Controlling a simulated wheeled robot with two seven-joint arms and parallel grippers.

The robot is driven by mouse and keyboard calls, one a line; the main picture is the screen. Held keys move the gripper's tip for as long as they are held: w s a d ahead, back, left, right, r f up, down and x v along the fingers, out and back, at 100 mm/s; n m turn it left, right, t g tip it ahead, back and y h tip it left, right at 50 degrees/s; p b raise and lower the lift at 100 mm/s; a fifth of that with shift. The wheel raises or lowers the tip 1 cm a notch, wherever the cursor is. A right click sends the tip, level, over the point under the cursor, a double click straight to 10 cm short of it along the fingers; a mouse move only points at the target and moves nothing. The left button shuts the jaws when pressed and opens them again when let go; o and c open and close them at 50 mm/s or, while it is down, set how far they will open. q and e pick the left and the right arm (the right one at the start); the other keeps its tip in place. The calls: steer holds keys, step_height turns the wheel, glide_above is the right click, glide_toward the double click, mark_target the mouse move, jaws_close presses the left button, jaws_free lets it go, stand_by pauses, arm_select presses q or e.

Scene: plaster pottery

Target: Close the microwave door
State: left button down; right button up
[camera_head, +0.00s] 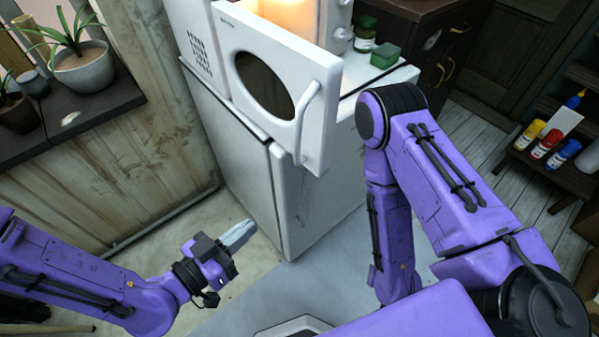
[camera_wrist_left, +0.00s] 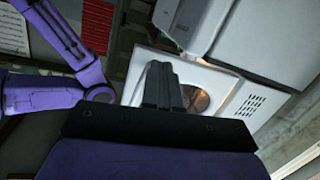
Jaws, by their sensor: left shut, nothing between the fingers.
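The white microwave stands on a white cabinet, and its lit inside (camera_head: 285,14) shows behind the door. The microwave door (camera_head: 225,50) stands open, with an oval dark window (camera_head: 264,85) and a white curved handle (camera_head: 304,118) at its right edge. My left gripper (camera_head: 243,232) is shut and empty, low in front of the cabinet and apart from the door. In the left wrist view, the closed fingers (camera_wrist_left: 163,85) appear in front of the door (camera_wrist_left: 147,60) and its round window (camera_wrist_left: 196,99). My right gripper is out of view.
The white cabinet (camera_head: 235,150) fills the space below the microwave. A green-lidded jar (camera_head: 365,36) and a green box (camera_head: 385,55) stand on its top at the right. Potted plants (camera_head: 84,70) sit on a dark ledge at the left. My purple right arm occupies the right side.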

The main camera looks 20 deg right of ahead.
mark_target(319, 172)
arm_select(q)
step_height(319, 172, up, 5)
steer(key=d+m+g+h, duration=0.1)
steer(key=d+m+h, duration=0.1)
steer(key=m, duration=0.1)
steer(key=p+x, duration=0.1)
steer(key=x, duration=0.7)
steer(key=s+p+x, duration=0.1)
steer(key=x, duration=0.3)
steer(key=shift+d+p, duration=0.35)
steer(key=shift+d, duration=0.05)
steer(key=shift+w+d+f, duration=0.15)
steer(key=shift+w+d, duration=0.05)
steer(key=shift+d, duration=0.3)
steer(key=shift+w+d, duration=0.1)
